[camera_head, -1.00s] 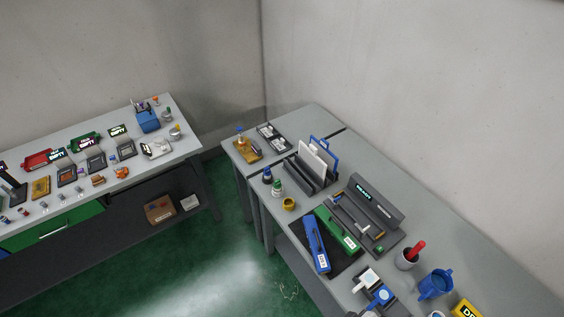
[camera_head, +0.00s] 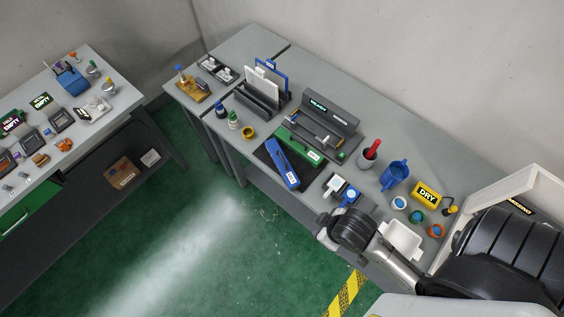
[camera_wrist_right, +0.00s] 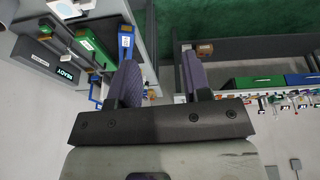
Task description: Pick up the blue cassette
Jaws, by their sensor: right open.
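The blue cassette (camera_head: 284,165) is a long blue block with a white label near its front end. It lies on a dark mat, left of a green cassette (camera_head: 301,145). In the right wrist view the blue cassette (camera_wrist_right: 126,42) shows at the upper left, beyond the left finger. My right gripper (camera_wrist_right: 158,72) is open, with nothing between its fingers, and is apart from the cassette. My right arm comes in from the right in the head view; its fingers are not clear there. My left gripper is not in view.
A grey rack (camera_head: 330,117) stands behind the cassettes. A small device with a blue disc (camera_head: 349,195), a grey cup with a red handle (camera_head: 368,153), a blue jug (camera_head: 395,174) and a yellow DRY sign (camera_head: 426,194) stand to the right. Small bottles stand left. Green floor lies in front.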

